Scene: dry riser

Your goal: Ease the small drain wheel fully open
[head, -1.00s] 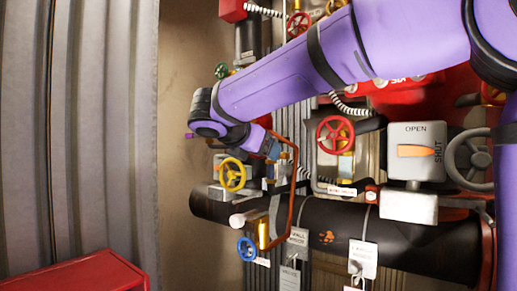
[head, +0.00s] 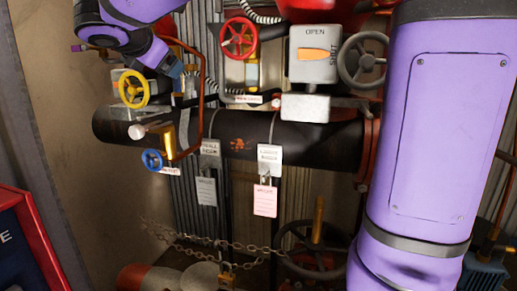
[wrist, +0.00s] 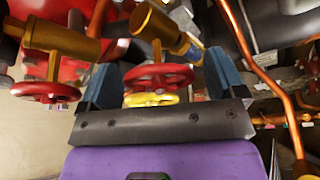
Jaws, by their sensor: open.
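A small blue wheel (head: 153,160) sits low on the left at a brass valve, under the dark horizontal pipe (head: 290,143). I cannot read a label marking it as the drain wheel. A yellow wheel (head: 131,88) is above it. My gripper (head: 172,69) is beside and slightly above the yellow wheel, apart from the blue one. In the wrist view its blue fingers (wrist: 160,80) are open. A red wheel (wrist: 158,77) and part of a yellow wheel (wrist: 152,98) show beyond and between them. The blue wheel is not seen there.
A larger red wheel (head: 239,39), a grey OPEN/SHUT box (head: 314,55) and a grey wheel (head: 362,61) are to the right. An orange-brown bent rod (head: 201,100) passes close to the gripper. Tags (head: 265,200) and a chain (head: 195,240) hang below. A red-edged box (head: 40,245) is lower left.

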